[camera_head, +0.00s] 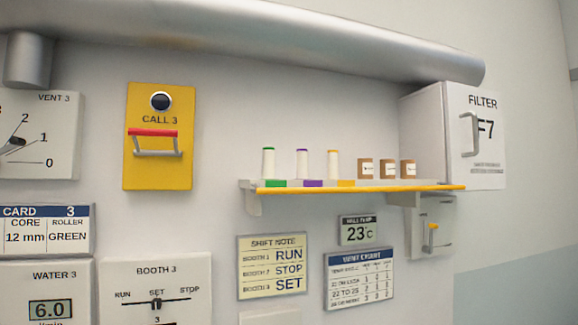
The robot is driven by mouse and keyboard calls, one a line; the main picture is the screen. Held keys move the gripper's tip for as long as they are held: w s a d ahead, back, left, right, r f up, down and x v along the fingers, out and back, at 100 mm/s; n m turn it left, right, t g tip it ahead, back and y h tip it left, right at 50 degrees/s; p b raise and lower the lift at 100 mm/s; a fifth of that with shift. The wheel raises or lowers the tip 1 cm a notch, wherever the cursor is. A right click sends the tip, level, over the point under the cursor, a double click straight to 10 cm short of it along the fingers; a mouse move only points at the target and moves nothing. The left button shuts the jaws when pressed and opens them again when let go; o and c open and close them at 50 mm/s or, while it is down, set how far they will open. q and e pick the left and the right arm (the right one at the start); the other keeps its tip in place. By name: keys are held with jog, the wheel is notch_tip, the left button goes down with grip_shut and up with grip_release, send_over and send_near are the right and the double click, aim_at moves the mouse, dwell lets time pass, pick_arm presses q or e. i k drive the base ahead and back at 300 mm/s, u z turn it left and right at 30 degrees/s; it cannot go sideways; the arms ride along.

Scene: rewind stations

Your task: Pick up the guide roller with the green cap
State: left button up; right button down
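The guide roller with the green cap (268,164) stands upright at the left end of a wall shelf (400,188). It is white with a green top, and a green label (275,184) is on the shelf edge below it. A white roller with a purple cap (302,165) and one with a yellow cap (333,165) stand to its right, apart from each other. Neither of my grippers shows in the head view.
Several small brown boxes (387,169) stand on the shelf right of the rollers. A filter box (474,135) closes off the shelf's right end. A large silver pipe (250,40) runs above. A yellow call panel (160,180) is on the wall to the left.

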aim_at(269, 153)
jog(key=z, duration=2.25)
jog(key=i, duration=1.75)
jog(key=u, duration=2.9)
